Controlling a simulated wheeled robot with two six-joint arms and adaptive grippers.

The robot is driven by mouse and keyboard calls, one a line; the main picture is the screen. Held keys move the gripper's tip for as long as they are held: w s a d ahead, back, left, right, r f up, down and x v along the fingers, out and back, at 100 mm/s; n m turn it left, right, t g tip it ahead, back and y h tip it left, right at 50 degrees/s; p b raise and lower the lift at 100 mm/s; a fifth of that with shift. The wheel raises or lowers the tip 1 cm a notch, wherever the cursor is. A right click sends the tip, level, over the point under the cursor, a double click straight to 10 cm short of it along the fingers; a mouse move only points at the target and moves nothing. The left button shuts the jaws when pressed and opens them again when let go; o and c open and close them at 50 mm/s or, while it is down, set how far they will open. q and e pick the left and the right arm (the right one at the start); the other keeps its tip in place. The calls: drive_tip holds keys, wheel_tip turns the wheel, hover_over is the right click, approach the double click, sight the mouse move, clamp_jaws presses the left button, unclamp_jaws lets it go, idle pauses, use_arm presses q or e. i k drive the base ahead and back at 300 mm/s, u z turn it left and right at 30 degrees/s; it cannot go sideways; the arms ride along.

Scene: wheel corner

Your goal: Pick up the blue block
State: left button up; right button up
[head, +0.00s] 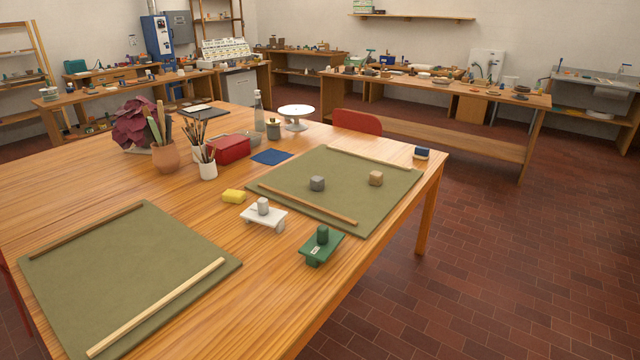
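A small block (421,153) with a dark blue top and a paler lower part lies at the right corner of the wooden table, just off the far green mat. It is small in the picture, so its exact shape is hard to tell. It is the only blue block-like thing on this table. Neither of my grippers is in view.
The far green mat (345,205) holds a grey block (317,183), a tan block (376,178) and two wooden strips. White (265,216) and green (321,246) pieces with knobs stand near its front edge. A red box (229,149) and brush pots stand behind.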

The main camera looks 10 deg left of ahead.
sight(421, 153)
drive_tip(key=u, duration=0.8)
drive_tip(key=k, duration=0.15)
drive_tip(key=z, duration=1.95)
drive_tip(key=i, duration=3.45)
drive_tip(key=u, duration=1.15)
drive_tip(key=i, duration=0.85)
drive_tip(key=u, duration=0.85)
